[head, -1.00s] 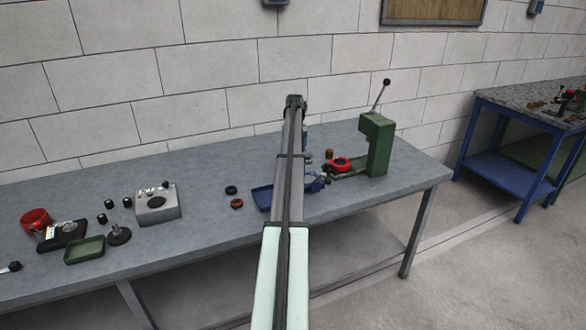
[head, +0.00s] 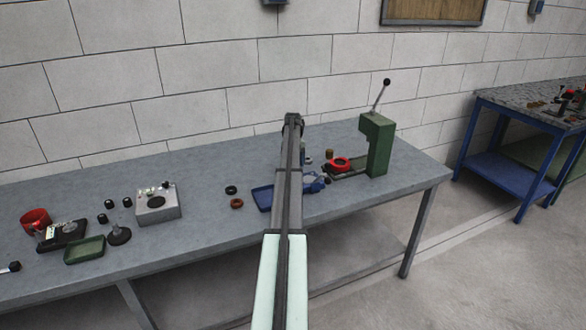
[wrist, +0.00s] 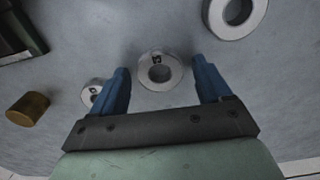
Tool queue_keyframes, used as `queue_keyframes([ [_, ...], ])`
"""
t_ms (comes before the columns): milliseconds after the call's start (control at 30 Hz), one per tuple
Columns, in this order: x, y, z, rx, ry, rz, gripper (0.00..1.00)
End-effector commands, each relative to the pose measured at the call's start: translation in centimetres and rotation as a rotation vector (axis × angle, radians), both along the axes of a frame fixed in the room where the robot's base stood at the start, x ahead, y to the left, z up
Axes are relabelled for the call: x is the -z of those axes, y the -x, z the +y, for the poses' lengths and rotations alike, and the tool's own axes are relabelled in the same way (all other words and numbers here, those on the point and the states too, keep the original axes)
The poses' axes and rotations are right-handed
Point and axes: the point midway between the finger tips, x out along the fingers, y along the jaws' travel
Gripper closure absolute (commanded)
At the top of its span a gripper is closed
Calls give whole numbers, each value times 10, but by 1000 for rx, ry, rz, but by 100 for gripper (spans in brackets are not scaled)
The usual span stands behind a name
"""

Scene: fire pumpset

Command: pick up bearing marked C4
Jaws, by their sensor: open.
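In the wrist view a pale ring-shaped bearing (wrist: 143,72) lies flat on the bench, roughly between my gripper's blue fingertips. It has a dark mark on its top face, too small and turned to read surely. My gripper (wrist: 160,75) is open, with a finger to each side and nothing held. A second, smaller-looking marked ring (wrist: 86,98) is partly hidden by the left finger. A larger pale ring (wrist: 214,22) lies at the upper right, cut by the frame edge. In the head view my arm hides the gripper.
A brass-coloured cylinder (wrist: 27,108) stands left of the rings. The green lever press (head: 378,150) stands at the right, with a red ring (head: 340,164) by it. A blue tray (head: 262,199) and dark and brown rings (head: 237,203) lie left of my arm.

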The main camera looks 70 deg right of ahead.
Motion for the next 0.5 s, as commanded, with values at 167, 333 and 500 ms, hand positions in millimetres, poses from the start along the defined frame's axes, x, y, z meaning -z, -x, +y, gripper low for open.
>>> queue_keyframes([
  [167,0,0,0,0,0,0,38],
  [333,0,0,0,0,0,0,54],
  [500,0,0,0,0,0,0,70],
])
